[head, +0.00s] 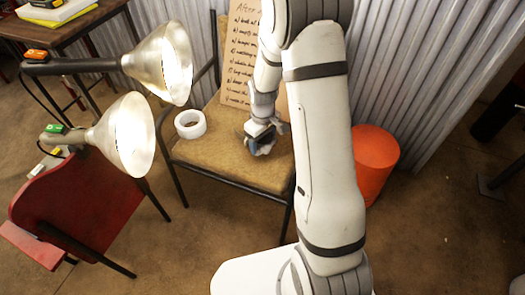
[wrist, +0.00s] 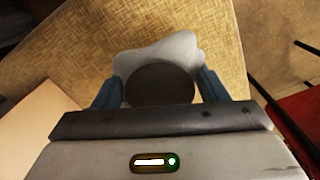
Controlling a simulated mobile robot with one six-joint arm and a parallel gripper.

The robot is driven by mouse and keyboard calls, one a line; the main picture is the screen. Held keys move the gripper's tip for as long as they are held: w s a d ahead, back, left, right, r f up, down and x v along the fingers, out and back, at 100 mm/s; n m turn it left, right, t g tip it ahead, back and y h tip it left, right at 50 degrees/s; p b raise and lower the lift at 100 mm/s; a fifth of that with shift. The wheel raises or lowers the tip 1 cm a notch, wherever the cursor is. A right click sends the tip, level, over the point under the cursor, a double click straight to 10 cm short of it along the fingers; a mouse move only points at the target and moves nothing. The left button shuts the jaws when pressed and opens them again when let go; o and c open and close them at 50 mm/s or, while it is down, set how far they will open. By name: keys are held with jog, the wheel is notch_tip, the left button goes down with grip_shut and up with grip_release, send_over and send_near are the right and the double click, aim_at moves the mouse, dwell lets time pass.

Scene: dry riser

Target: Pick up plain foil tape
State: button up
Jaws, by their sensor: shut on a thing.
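A pale, whitish roll of tape (head: 190,124) with an open core lies on the tan seat of the chair, left of my gripper. It looks like the tape, but I cannot tell whether it is foil. My gripper (head: 259,143) points down over the right part of the seat. In the wrist view my gripper (wrist: 160,90) has its blue fingers on both sides of a dark round thing (wrist: 160,84) with a pale grey lobed part (wrist: 165,50) showing behind it. It is shut on that thing, low at the seat; I cannot tell if they touch.
The tan seat (head: 217,158) has dark arms and legs. A handwritten board (head: 240,60) leans at its back. Two lit lamps (head: 165,65) stand at the left, above a red chair (head: 75,205). An orange bin (head: 372,160) stands right of my arm.

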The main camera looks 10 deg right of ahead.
jog(key=shift+f+b, duration=0.6)
jog(key=shift+f, duration=1.2)
jog(key=shift+f, duration=0.1)
jog(key=o, duration=1)
jog(key=shift+o, duration=0.2)
